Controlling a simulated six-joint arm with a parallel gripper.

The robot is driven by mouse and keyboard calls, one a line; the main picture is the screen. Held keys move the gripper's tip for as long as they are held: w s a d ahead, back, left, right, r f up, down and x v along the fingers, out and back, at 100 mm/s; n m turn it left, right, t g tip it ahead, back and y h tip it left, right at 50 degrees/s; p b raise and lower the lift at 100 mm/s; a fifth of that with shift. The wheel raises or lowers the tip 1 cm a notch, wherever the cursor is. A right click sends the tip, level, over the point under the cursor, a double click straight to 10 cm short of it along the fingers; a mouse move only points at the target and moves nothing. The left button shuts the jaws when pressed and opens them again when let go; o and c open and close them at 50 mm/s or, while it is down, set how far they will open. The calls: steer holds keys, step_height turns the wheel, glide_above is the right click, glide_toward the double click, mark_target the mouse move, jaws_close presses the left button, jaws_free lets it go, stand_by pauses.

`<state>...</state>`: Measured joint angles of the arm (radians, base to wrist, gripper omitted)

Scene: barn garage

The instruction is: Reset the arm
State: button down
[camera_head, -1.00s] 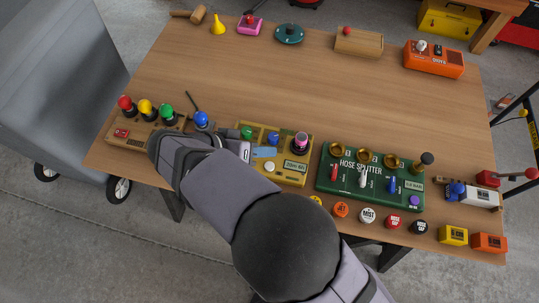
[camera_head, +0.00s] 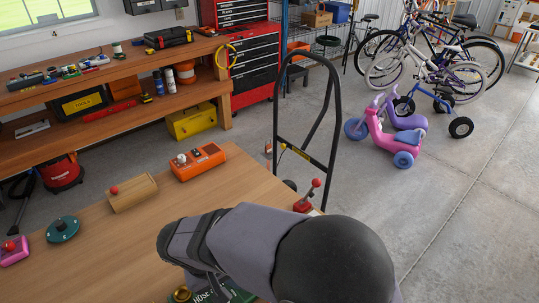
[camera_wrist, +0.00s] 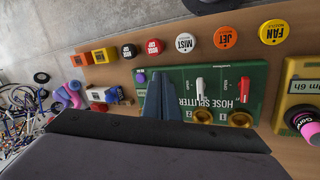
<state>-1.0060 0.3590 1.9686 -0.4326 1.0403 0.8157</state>
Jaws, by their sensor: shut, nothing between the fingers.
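My arm crosses the bottom of the head view, over the wooden table (camera_head: 105,235). My gripper (camera_wrist: 160,80) shows in the wrist view as slim blue-grey fingers, closed together and empty. It is in front of the green hose splitter board (camera_wrist: 218,80) and hides part of it. I cannot tell whether it touches the board. In the head view my wrist hides most of that board, and only a corner (camera_head: 238,295) shows at the bottom edge.
Module caps, including a yellow fan cap (camera_wrist: 274,32), line the board's far side in the wrist view. An orange box (camera_head: 198,162), a wooden block (camera_head: 132,192) and a green disc (camera_head: 62,229) stand on the table. A black hand truck (camera_head: 305,150) stands behind it.

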steer(key=s+d+m+g+y, duration=0.1)
steer(key=s+d+m+y, duration=0.1)
steer(key=d, duration=1)
steer(key=s+d+m+g+y, duration=0.1)
steer(key=d+m+y, duration=0.1)
steer(key=d, duration=1)
steer(key=shift+s+f+m+g, duration=0.3)
steer(key=shift+s+f+m, duration=0.1)
steer(key=shift+m, duration=0.2)
step_height(320, 180, down, 13)
steer(key=b, duration=1.2)
steer(key=shift+r, duration=0.15)
steer(key=shift+a, duration=0.1)
step_height(320, 180, up, 13)
steer(key=p, duration=1.2)
